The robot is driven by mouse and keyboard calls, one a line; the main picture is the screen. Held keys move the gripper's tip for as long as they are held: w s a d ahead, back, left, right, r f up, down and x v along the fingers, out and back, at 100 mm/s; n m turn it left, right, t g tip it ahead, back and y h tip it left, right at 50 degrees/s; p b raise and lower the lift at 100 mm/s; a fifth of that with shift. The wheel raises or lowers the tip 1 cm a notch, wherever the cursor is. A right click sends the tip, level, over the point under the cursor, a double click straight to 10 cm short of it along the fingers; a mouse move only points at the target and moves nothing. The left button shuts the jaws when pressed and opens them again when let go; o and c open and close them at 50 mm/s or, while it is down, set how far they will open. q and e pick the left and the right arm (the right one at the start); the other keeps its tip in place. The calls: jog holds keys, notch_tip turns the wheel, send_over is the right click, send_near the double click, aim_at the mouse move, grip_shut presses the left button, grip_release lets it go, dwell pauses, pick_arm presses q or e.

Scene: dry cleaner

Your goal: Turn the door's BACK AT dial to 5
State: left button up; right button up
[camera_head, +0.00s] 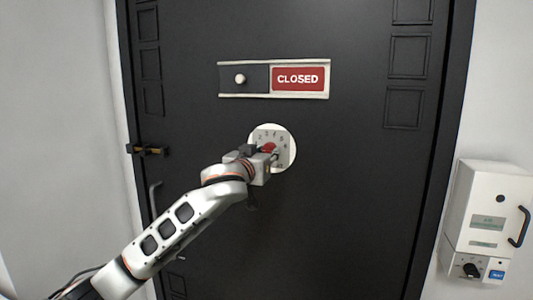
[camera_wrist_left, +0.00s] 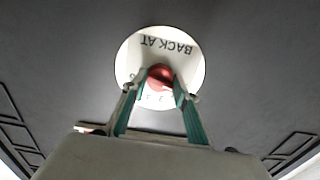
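The BACK AT dial (camera_wrist_left: 190,62) is a white round plate with small numbers on a dark door. Its red knob (camera_wrist_left: 160,72) sits in the middle; the lettering reads upside down in the left wrist view. In the head view the dial plate (camera_head: 287,139) is partly hidden behind my left gripper (camera_head: 266,153). In the left wrist view the two green-lined fingers (camera_wrist_left: 160,86) close in on either side of the red knob and appear to touch it. I cannot tell which number the knob points to. My right gripper is not in view.
A sliding sign (camera_head: 298,79) reading CLOSED, with a pale knob (camera_head: 240,79), is above the dial. A white wall box (camera_head: 487,215) with a black dial (camera_head: 471,269) hangs at the right. The door around the dial is flat.

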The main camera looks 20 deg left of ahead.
pick_arm(q)
jog(key=shift+m, duration=0.3)
jog(key=m, duration=2.3)
dwell(0.3)
dwell(0.4)
jog(key=o, duration=1.1)
